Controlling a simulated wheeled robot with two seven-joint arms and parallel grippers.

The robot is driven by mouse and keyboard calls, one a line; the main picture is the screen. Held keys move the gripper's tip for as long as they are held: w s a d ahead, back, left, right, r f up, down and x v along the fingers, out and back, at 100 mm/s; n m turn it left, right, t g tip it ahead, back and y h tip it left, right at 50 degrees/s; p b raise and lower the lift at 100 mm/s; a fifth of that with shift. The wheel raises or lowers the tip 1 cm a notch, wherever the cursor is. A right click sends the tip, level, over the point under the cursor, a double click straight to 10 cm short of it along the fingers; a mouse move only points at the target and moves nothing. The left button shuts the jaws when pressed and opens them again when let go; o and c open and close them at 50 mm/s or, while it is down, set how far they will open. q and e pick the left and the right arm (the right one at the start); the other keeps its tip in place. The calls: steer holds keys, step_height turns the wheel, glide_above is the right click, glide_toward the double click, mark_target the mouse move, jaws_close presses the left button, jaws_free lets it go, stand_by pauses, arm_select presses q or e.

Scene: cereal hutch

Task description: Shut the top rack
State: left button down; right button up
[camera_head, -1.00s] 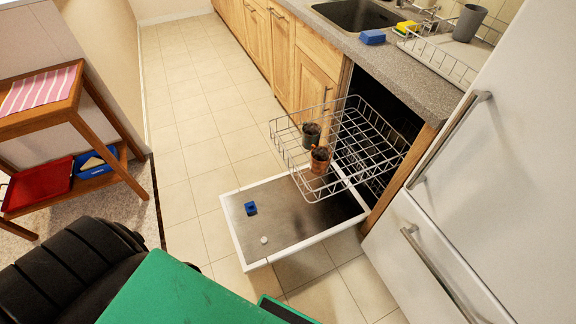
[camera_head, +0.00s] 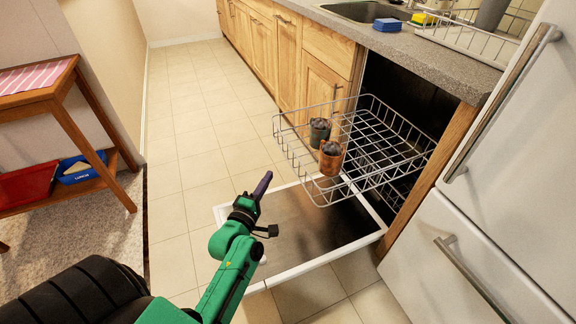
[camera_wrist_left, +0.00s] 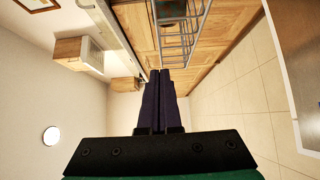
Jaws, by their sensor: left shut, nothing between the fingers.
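The top rack (camera_head: 392,158), a silver wire basket, is pulled out of the dishwasher over the lowered door (camera_head: 318,252). Two cups stand in its left end: a dark grey-green cup (camera_head: 319,132) and a copper-brown cup (camera_head: 331,158). My left gripper (camera_head: 264,184) is shut and empty, left of and a little below the rack's outer end, apart from it in the head view. In the left wrist view my closed dark fingers (camera_wrist_left: 160,78) point toward the wire rack (camera_wrist_left: 180,38) at the top. My right gripper is not in view.
The white fridge (camera_head: 490,170) stands close on the right of the dishwasher. A wooden side table (camera_head: 60,115) stands at the left. Tiled floor (camera_head: 190,130) is clear between.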

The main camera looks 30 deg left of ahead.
arm_select(q)
glide_toward(293, 153)
steer(key=w+a, duration=0.2)
steer(key=a, duration=0.1)
steer(key=shift+w+d+r+b, duration=0.15)
steer(key=shift+w+d, duration=0.25)
steer(key=shift+w, duration=0.2)
steer(key=shift+w+d+f+b, duration=0.1)
steer(key=shift+w+d+b, duration=0.1)
steer(key=shift+w+d, duration=0.35)
steer(key=shift+w+d+r+b, duration=0.15)
steer(key=shift+w+d, duration=0.15)
steer(key=shift+w, duration=0.4)
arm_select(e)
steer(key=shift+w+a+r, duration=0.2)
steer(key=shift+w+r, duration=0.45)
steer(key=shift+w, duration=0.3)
arm_select(q)
steer(key=shift+f, duration=0.1)
steer(key=shift+w, duration=0.1)
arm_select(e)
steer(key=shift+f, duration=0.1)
